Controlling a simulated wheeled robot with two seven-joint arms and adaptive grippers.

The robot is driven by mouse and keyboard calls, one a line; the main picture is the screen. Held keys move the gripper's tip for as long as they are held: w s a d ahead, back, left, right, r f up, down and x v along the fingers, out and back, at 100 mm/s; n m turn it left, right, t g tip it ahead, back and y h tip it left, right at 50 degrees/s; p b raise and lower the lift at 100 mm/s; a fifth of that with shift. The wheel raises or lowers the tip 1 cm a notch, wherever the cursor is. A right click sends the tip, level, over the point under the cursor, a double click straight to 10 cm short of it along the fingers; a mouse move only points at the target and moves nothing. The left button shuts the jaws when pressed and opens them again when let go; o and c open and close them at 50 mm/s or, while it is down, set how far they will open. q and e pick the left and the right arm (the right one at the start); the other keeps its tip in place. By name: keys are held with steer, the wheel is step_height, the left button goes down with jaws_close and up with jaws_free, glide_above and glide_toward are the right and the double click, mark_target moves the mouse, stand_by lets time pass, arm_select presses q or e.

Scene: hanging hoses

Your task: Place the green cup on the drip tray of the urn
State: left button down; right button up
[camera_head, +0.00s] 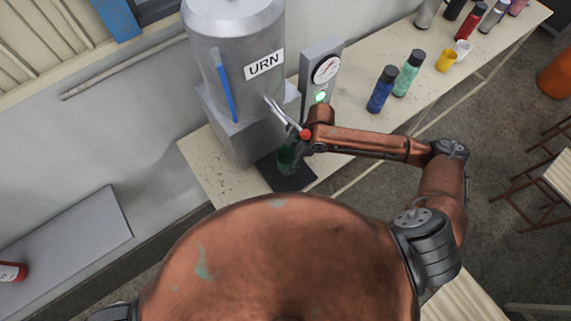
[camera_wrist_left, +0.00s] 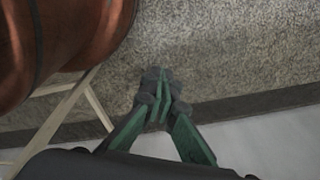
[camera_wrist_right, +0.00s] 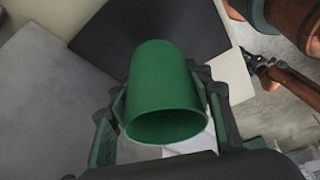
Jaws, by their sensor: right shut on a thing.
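The green cup (camera_wrist_right: 165,85) is between the fingers of my right gripper (camera_wrist_right: 165,105), which is shut on it; its open mouth faces the wrist camera. In the head view the cup (camera_head: 287,158) is partly hidden by my right gripper (camera_head: 292,157). It shows at the black drip tray (camera_head: 291,181), below the urn (camera_head: 233,40); I cannot tell whether it touches the tray. The tray also shows beyond the cup in the right wrist view (camera_wrist_right: 120,30). My left gripper (camera_wrist_left: 162,78) is shut and empty, away from the table, over the floor.
The urn has a tap with a red knob (camera_head: 305,134) close to my right gripper. A gauge panel (camera_head: 322,70) stands beside it. Blue (camera_head: 382,90) and mint (camera_head: 408,74) bottles, a yellow cup (camera_head: 446,61) and other vessels stand farther right on the table.

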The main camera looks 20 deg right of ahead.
steer(key=shift+a+f, duration=0.35)
steer(key=shift+f, duration=0.2)
steer(key=shift+d+f+p, duration=0.1)
steer(key=shift+f+p, duration=0.3)
steer(key=shift+f, duration=0.95)
steer(key=o, duration=1.1)
steer(key=shift+f, duration=0.1)
steer(key=v, duration=1.2)
steer(key=shift+b, duration=0.35)
